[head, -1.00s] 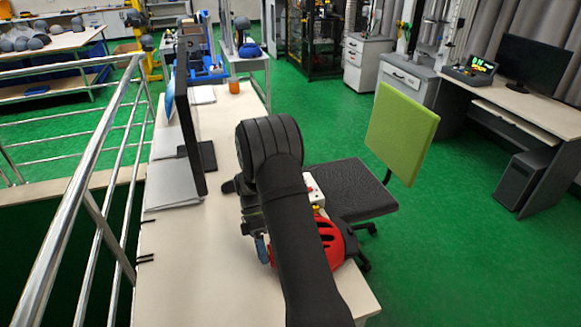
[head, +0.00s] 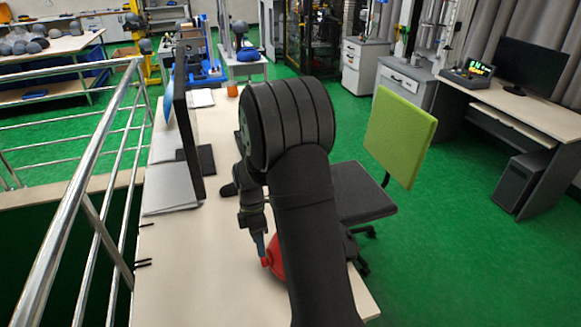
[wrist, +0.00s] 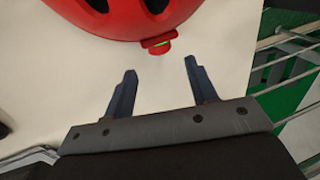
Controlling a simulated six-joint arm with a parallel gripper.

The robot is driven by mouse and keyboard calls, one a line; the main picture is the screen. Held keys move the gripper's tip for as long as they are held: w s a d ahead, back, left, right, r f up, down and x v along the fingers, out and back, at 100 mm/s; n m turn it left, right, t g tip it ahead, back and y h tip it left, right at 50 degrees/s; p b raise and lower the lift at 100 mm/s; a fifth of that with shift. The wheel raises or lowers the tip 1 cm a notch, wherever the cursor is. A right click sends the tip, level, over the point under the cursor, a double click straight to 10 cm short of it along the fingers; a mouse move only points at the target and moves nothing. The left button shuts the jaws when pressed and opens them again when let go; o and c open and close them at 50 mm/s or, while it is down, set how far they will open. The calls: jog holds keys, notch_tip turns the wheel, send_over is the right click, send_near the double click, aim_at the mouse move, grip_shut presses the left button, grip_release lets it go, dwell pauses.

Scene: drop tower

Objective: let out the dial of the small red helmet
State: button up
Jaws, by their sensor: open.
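The small red helmet (head: 278,260) lies on the long pale table, mostly hidden behind my arm in the head view. In the wrist view the helmet (wrist: 110,18) fills the top edge, with dark vent openings. Its dial (wrist: 159,47), a small red knob with a green patch, sticks out from the rim facing my gripper. My gripper (wrist: 160,75) is open and empty. Its two dark fingers point toward the dial, one on each side of its line, and the tips stop short of it. In the head view my gripper (head: 261,247) points down close to the helmet.
A metal railing (head: 85,190) runs along the left. A chair with a green back (head: 398,138) stands to the right. The near left tabletop is clear.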

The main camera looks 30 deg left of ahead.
jog(key=v, duration=1.2)
jog(key=w+d+r+m+t+y, duration=0.1)
jog(key=w+d+r+m, duration=0.3)
jog(key=d+r+m, duration=0.5)
notch_tip(320, 180, up, 3)
jog(key=m, duration=0.3)
jog(key=shift+w+f, duration=0.15)
jog(key=shift+w, duration=0.25)
jog(key=shift+a, duration=0.1)
jog(key=n+g+h, duration=0.1)
jog(key=n, duration=1.1)
send_over(264, 261)
jog(key=w+a, duration=0.4)
notch_tip(264, 261, down, 13)
jog(key=x, duration=1.6)
jog(key=shift+s+d+f, duration=0.1)
jog(key=shift+f, duration=0.2)
jog(key=c, duration=1)
